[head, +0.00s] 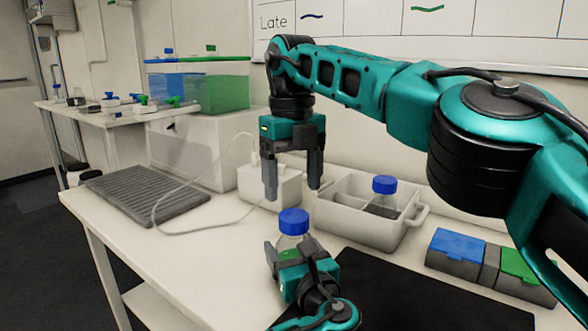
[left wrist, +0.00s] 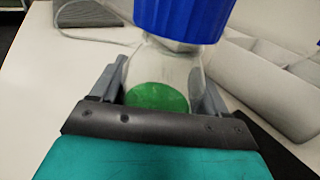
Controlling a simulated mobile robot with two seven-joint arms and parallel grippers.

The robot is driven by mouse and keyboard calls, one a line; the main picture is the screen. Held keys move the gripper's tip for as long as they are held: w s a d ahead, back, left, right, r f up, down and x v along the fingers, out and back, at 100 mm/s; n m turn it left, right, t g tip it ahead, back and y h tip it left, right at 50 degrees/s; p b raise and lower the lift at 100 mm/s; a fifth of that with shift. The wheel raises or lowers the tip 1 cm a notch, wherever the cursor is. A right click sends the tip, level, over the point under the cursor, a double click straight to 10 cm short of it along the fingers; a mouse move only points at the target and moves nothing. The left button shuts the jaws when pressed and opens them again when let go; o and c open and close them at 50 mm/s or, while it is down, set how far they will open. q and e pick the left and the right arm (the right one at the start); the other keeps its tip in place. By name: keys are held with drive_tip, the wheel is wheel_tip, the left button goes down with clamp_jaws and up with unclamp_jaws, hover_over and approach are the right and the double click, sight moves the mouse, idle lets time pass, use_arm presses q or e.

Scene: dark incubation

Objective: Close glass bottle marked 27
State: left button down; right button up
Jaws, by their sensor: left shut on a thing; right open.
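A clear glass bottle (head: 288,247) with a blue cap (head: 293,221) and green contents stands near the front of the table. My left gripper (head: 284,262) is shut around its body. In the left wrist view the bottle (left wrist: 165,75) sits between the fingers, and its blue cap (left wrist: 184,16) is over the mouth, looking slightly tilted; I cannot tell whether it is tight. No number shows on it. My right gripper (head: 292,190) is open, pointing down just above the cap, with nothing between its fingers. A second blue-capped bottle (head: 384,190) stands in the white tray.
The white divided tray (head: 345,227) stands behind right of the held bottle. A black mat (head: 400,300) covers the front right. Blue and green lidded boxes (head: 457,247) lie at right. A grey ribbed mat (head: 145,192) and a white cable (head: 190,231) lie at left.

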sight(294, 215)
drive_tip(key=n, duration=0.5)
drive_tip(key=shift+r+n, duration=0.2)
drive_tip(key=shift+n, duration=0.1)
drive_tip(key=n, duration=0.3)
drive_tip(key=shift+r, duration=0.15)
drive_tip(key=n, duration=0.5)
drive_tip(key=shift+r, duration=0.2)
drive_tip(key=n, duration=0.4)
drive_tip(key=shift+r+n, duration=0.2)
drive_tip(key=shift+n, duration=0.1)
drive_tip(key=shift+f, duration=4)
